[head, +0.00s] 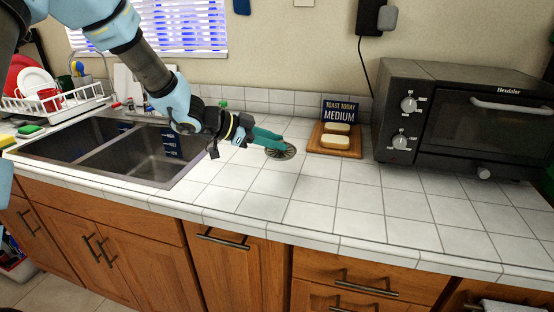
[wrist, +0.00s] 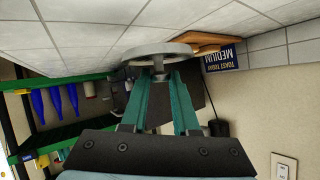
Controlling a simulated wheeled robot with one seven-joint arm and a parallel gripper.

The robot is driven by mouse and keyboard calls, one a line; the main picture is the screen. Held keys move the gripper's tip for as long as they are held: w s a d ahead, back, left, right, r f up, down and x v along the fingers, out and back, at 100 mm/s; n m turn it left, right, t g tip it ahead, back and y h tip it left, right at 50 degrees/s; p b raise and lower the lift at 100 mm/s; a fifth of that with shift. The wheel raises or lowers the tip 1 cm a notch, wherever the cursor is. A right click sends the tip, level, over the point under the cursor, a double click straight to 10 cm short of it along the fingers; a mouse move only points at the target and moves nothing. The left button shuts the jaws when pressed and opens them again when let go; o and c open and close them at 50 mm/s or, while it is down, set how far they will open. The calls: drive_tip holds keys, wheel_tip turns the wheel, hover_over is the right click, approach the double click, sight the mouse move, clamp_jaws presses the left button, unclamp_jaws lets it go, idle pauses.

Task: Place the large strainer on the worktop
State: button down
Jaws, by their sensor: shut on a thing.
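The large strainer (head: 281,151) is a grey, round, flat disc with slots, in the middle of the head view. It also shows in the wrist view (wrist: 152,53), with a short stem between the fingertips. My gripper (head: 268,138) has teal fingers, which also show in the wrist view (wrist: 160,78). It is shut on the strainer's stem. The disc is at or just above the white tiled worktop (head: 345,200); I cannot tell if it touches. The fingers partly cover the disc's back edge in the head view.
A wooden board (head: 318,146) with bread slices and a blue sign (head: 340,110) stands just right of the strainer. A black toaster oven (head: 460,120) is further right. A double sink (head: 125,150) lies left. The tiles in front of the strainer are clear.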

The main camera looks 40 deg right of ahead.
drive_tip(key=shift+f+p, duration=0.3)
drive_tip(key=shift+f, duration=2.4)
drive_tip(key=c, duration=0.7)
unclamp_jaws()
drive_tip(key=shift+o, duration=0.2)
drive_tip(key=b+v, duration=0.1)
drive_tip(key=v, duration=1.1)
drive_tip(key=shift+b, duration=0.3)
